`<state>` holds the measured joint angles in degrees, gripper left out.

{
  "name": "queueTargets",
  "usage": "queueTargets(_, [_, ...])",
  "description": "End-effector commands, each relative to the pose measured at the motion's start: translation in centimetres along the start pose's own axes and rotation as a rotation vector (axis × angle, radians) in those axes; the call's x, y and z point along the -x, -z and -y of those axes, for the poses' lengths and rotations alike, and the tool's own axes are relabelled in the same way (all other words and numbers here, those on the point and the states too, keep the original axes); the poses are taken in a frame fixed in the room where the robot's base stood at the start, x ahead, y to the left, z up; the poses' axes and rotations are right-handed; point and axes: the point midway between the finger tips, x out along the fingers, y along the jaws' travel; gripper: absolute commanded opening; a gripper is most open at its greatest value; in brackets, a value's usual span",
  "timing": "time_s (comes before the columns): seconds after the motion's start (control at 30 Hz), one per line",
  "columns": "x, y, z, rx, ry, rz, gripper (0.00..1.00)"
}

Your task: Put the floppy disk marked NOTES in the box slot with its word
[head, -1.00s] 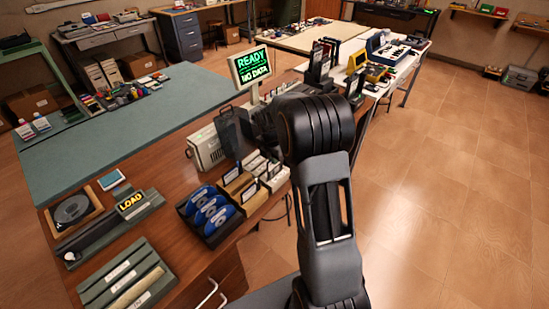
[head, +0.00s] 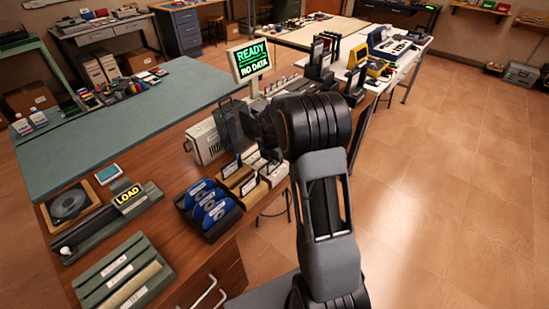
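Several blue disk-shaped items with white marks (head: 209,203) stand in a dark tray (head: 226,231) on the wooden bench. I cannot read NOTES on any item. Beside the tray, small tan and white boxes (head: 250,192) have upright dark cards with pale labels; their words are too small to read. My arm crosses the middle of the head view, its dark wrist end reaching left over the bench behind these boxes. My gripper's fingers cannot be made out against the dark shapes there, nor whether they hold anything.
A screen (head: 249,62) reads READY, NO DATA. A beige case (head: 208,143) stands behind the boxes. A LOAD sign (head: 128,195), a reel unit (head: 69,204) and a grey-green rack (head: 110,293) occupy the bench's left part. Open floor (head: 450,210) lies right.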

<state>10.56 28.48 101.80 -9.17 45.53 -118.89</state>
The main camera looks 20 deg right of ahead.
Motion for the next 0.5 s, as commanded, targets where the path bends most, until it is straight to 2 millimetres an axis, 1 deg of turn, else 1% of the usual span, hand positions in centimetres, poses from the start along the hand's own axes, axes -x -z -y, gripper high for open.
queueTargets(0.43, [-0.09,0.0,-0.01,0.0,-0.001,0.001,0.0])
queueTargets(0.47, [-0.09,0.0,-0.01,0.0,-0.001,0.001,0.06])
queueTargets(0.5, [-0.08,0.0,-0.01,0.0,-0.001,0.001,0.1])
